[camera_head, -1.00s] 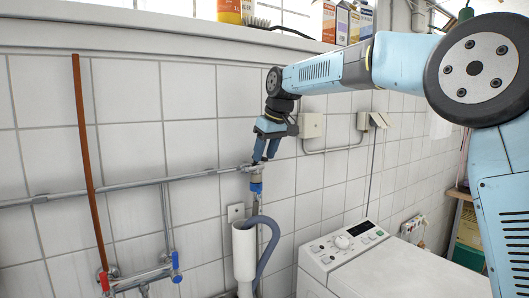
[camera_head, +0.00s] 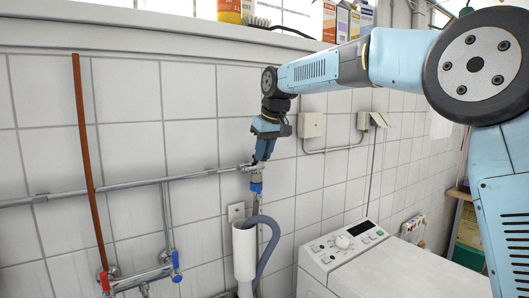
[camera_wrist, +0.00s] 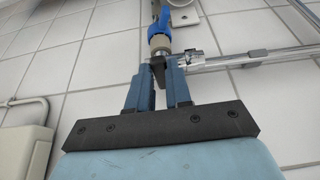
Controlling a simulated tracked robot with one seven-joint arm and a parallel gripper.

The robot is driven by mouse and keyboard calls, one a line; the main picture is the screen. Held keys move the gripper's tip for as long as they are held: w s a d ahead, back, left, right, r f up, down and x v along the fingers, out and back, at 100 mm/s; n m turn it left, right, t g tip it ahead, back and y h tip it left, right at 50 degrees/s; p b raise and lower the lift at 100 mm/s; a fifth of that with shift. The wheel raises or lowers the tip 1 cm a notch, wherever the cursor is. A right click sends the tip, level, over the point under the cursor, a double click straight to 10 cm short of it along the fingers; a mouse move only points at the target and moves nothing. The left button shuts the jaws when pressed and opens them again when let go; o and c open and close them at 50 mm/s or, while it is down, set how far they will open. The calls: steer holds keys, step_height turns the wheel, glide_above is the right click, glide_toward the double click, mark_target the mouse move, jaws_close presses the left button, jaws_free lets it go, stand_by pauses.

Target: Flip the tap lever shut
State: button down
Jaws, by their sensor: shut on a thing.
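The tap (camera_head: 256,178) is on the tiled wall at the end of the horizontal metal pipe, with a blue collar below it. In the wrist view the tap body (camera_wrist: 160,42) is beige, above the fingertips in the picture. A dark lever (camera_wrist: 158,74) shows between the fingertips; part of it is hidden by them. My gripper (camera_head: 258,161) points down at the tap from above. In the wrist view my gripper (camera_wrist: 160,77) has its two blue fingers shut on the lever.
The metal pipe (camera_head: 120,186) runs left along the wall. A white standpipe (camera_head: 244,250) with a grey hose (camera_head: 270,240) stands below the tap. A white washing machine (camera_head: 385,270) is at lower right. A ledge (camera_head: 150,27) with boxes runs above.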

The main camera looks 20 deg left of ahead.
stand_by(0.3)
steer(key=c, duration=1)
jaws_free()
steer(key=shift+c, duration=0.2)
steer(key=v, duration=1.3)
steer(key=shift+r, duration=0.25)
steer(key=shift+s+d, duration=0.15)
steer(key=shift+d, duration=0.05)
